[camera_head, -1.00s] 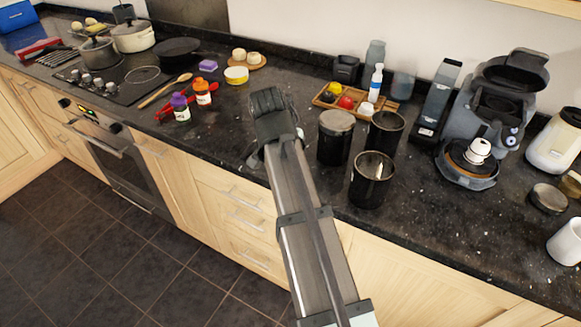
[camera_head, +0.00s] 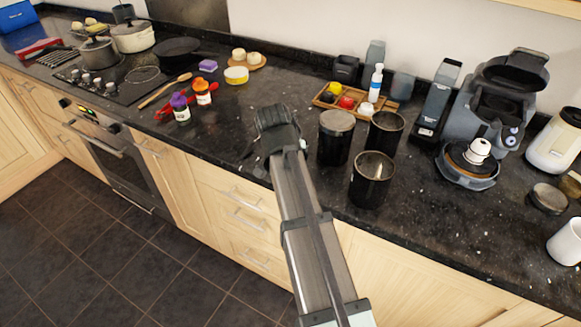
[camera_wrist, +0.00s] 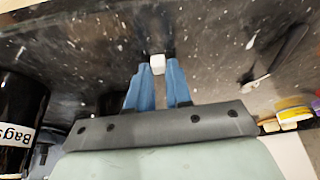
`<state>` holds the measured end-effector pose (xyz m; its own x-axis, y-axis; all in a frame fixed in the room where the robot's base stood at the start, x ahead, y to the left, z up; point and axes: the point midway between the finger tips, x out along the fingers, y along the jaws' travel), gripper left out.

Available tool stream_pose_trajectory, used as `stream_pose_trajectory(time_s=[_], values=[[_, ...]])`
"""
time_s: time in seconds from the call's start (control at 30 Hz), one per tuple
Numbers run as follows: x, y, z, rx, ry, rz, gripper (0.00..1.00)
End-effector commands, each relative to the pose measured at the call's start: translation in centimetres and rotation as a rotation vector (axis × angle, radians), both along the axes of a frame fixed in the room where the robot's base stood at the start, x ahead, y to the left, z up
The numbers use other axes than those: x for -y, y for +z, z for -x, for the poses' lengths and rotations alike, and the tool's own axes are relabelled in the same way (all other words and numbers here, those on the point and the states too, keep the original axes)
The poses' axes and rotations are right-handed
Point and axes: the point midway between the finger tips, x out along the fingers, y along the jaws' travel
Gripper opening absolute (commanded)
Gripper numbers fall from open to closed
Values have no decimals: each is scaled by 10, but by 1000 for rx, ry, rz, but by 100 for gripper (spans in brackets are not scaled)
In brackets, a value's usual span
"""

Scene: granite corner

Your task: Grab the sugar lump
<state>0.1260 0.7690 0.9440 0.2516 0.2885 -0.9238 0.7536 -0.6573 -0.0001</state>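The sugar lump (camera_wrist: 157,64) is a small white cube on the dark speckled counter in the wrist view. My gripper (camera_wrist: 159,70) has two blue fingers standing apart, with the lump seen in line with the gap at their tips. I cannot tell whether either finger touches it. In the head view my gripper (camera_head: 270,114) is low over the counter near its front edge, and the lump is hidden there behind my arm.
Black canisters (camera_head: 335,136) and an open dark cup (camera_head: 372,178) stand close to the right of my gripper. Orange-labelled and purple-capped bottles (camera_head: 203,92) stand to the left. A wooden tray (camera_head: 325,98) lies behind.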

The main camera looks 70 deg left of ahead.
Motion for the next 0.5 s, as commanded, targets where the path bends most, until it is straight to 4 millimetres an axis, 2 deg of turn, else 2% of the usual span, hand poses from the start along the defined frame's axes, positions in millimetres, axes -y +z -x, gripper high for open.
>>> stream_pose_trajectory(time_s=[0.03, 0.2, 0.5], values=[[0, 0, 0, 0, 0, 0, 14], [0, 0, 0, 0, 0, 0, 0], [0, 0, 0, 0, 0, 0, 0]])
